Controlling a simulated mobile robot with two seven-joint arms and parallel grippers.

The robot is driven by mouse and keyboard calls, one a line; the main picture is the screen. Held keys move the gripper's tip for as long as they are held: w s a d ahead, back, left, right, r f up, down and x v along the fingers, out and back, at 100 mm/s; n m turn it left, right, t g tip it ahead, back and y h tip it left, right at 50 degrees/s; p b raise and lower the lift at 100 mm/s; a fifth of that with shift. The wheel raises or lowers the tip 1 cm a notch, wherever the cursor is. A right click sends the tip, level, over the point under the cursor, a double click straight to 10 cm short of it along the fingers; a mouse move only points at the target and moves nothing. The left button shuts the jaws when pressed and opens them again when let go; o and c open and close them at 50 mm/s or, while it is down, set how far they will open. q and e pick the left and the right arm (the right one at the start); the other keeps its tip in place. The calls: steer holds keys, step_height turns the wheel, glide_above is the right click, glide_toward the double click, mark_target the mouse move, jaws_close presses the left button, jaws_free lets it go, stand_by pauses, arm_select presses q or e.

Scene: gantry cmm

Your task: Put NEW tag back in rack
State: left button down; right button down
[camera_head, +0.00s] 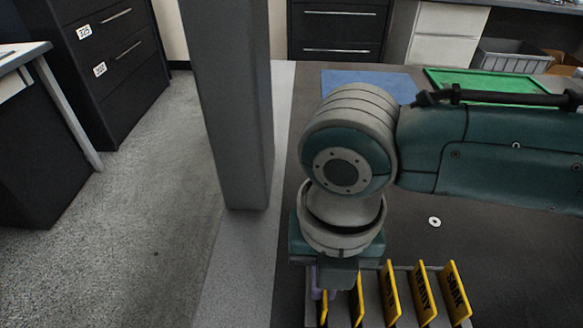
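A rack (477,324) stands at the bottom of the head view. It holds several yellow tags with dark lettering, among them one at the right end (454,288) and one beside it (424,293). None of the lettering I can see reads clearly as NEW. My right gripper (322,292) points down over the left end of the rack. A yellow tag (322,311) shows just below it, partly cut by the frame's lower edge. The gripper's body hides most of its fingers, so I cannot tell whether it grips this tag. My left gripper is out of view.
A grey column (228,100) stands left of my arm. A small white ring (434,222) lies on the dark table (480,245). A blue mat (370,82), a green tray (440,78) and a grey bin (510,58) are farther back. Dark drawer cabinets (105,70) stand at left.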

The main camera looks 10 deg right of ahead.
steer(key=shift+f, duration=0.15)
steer(key=c, duration=0.7)
jaws_free()
steer(key=shift+r+p, duration=1.3)
steer(key=shift+p, duration=0.05)
steer(key=shift+r+p, duration=2.25)
steer(key=shift+p, duration=0.1)
